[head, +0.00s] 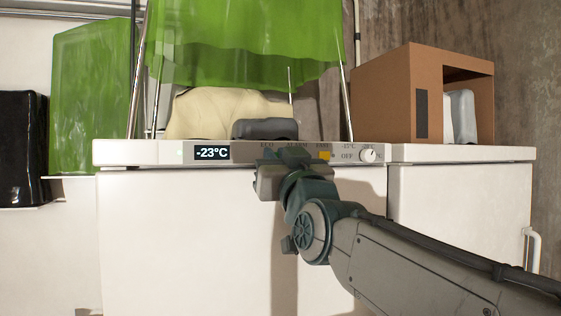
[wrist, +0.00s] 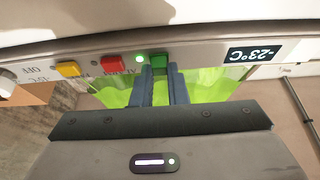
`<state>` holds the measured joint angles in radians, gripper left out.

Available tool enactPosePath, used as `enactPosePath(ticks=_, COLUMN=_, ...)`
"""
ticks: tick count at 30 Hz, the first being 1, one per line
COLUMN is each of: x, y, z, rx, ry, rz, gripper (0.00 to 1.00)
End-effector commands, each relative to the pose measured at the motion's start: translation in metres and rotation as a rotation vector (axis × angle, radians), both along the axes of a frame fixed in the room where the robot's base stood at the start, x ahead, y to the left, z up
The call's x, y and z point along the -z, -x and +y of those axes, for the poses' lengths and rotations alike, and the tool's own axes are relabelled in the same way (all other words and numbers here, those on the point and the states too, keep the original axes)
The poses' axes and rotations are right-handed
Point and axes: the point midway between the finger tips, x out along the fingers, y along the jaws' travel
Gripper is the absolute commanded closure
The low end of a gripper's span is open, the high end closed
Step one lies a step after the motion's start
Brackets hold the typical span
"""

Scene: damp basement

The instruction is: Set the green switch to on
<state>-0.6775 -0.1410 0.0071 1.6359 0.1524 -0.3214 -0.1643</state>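The green switch (wrist: 159,61) sits on the freezer's front control panel (wrist: 205,55), which appears upside down in the wrist view. A lit green lamp (wrist: 140,58) is just left of it there. My gripper (wrist: 161,72) points at the switch, its two fingers apart, one on each side of it. I cannot tell whether the fingertips touch it. In the head view my gripper (head: 285,154) covers that part of the panel and hides the green switch. Which way the switch is set is not clear.
A red switch (wrist: 113,65) and a yellow switch (wrist: 68,69) are beside it. The display (head: 212,153) reads -23°C; a white knob (head: 368,156) is at the panel's right. A cardboard box (head: 384,95) and a pale covered lump (head: 205,112) stand on top.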

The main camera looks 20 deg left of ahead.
Motion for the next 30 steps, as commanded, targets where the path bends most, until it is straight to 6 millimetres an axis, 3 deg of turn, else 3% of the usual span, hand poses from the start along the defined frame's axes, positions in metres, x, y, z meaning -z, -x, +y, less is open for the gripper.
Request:
enactPosePath(ticks=1, x=0.0, y=-0.002, z=-0.002, rx=0.005, ry=0.0, rz=0.001, gripper=0.76)
enactPosePath(ticks=3, x=0.0, y=-0.002, z=-0.002, rx=0.005, ry=0.0, rz=0.001, gripper=0.64)
enactPosePath(ticks=16, x=0.006, y=0.007, z=-0.008, rx=0.003, ry=-0.001, rz=0.001, gripper=0.64)
enactPosePath(ticks=30, x=0.042, y=0.074, z=-0.057, rx=0.005, ry=-0.001, rz=0.0, gripper=0.64)
